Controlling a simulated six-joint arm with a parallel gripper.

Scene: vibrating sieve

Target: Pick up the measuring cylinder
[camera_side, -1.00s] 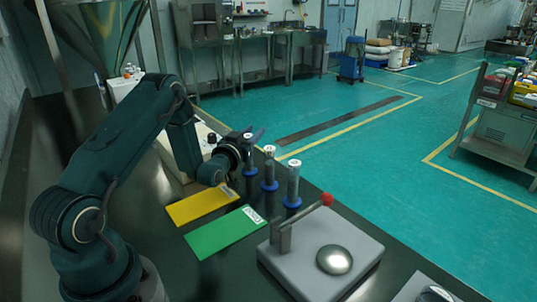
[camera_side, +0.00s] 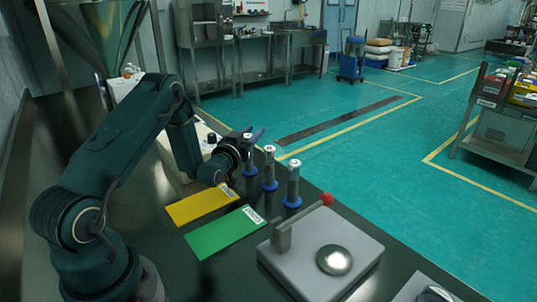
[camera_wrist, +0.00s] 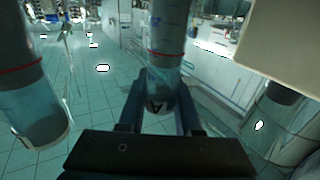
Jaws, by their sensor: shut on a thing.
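Three slim measuring cylinders with pale tops and blue bases stand in a row on the dark bench in the side view. My gripper (camera_side: 253,142) is at the upper part of the farthest measuring cylinder (camera_side: 249,158). In the wrist view my gripper (camera_wrist: 158,103) has one finger on each side of that clear cylinder (camera_wrist: 165,45), shut on it. This cylinder looks upright, and its blue base appears at bench level. The middle cylinder (camera_side: 269,172) and the nearest cylinder (camera_side: 292,186) stand apart from my gripper.
A yellow card (camera_side: 200,207) and a green card (camera_side: 222,236) lie flat before the cylinders. A grey device with a red-knobbed lever (camera_side: 360,250) stands at the front right. A pale box (camera_side: 172,160) is behind my wrist. The bench edge runs just past the cylinders.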

